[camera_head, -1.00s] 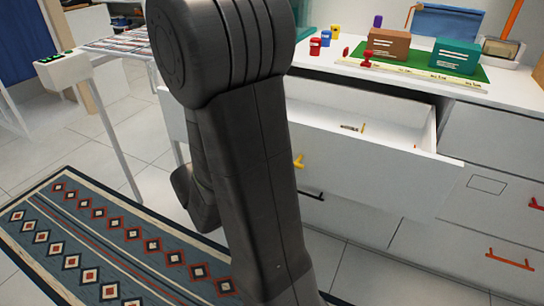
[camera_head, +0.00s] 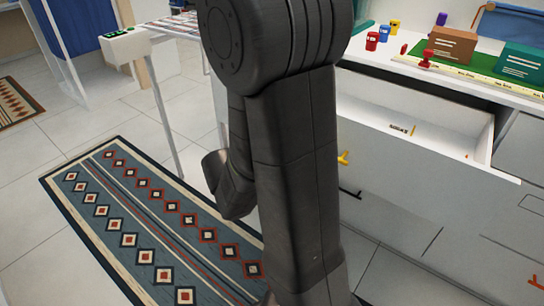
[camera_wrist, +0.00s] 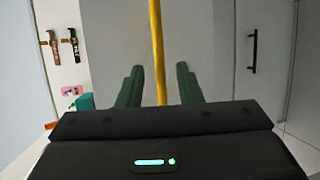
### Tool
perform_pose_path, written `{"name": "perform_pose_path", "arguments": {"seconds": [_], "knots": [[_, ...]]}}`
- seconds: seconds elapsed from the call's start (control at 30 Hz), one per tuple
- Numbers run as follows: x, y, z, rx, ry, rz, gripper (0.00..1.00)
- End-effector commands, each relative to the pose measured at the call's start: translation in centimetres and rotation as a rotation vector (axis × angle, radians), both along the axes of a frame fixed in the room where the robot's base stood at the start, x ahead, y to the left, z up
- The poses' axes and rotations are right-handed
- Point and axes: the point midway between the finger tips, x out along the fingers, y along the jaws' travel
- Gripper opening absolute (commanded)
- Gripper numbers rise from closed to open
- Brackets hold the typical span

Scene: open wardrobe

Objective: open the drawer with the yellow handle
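The drawer with the yellow handle stands pulled out of the white cabinet in the head view; its front (camera_head: 425,165) is white and its inside is partly visible. The yellow handle (camera_head: 344,157) shows just right of my arm, which hides the rest of it. In the wrist view, a yellow bar (camera_wrist: 157,45) runs upright between the two green fingers of my gripper (camera_wrist: 158,85). The fingers are apart, with a gap on each side of the bar. My gripper is hidden behind my arm in the head view.
A black handle (camera_head: 350,192) sits below the yellow one; it may be the black handle (camera_wrist: 253,50) in the wrist view. A small dark item (camera_head: 402,129) lies in the drawer. Boxes and cups (camera_head: 372,40) stand on the countertop. A patterned rug (camera_head: 160,225) covers floor at left.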

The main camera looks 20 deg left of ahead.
Motion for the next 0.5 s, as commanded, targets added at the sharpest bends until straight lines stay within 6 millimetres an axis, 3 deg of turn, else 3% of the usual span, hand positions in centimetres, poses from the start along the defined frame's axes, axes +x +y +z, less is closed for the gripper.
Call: {"name": "perform_pose_path", "arguments": {"seconds": [0.5], "knots": [[-5.2, 4.6, 1.4, -0.001, 0.001, 0.005, 0.32]]}}
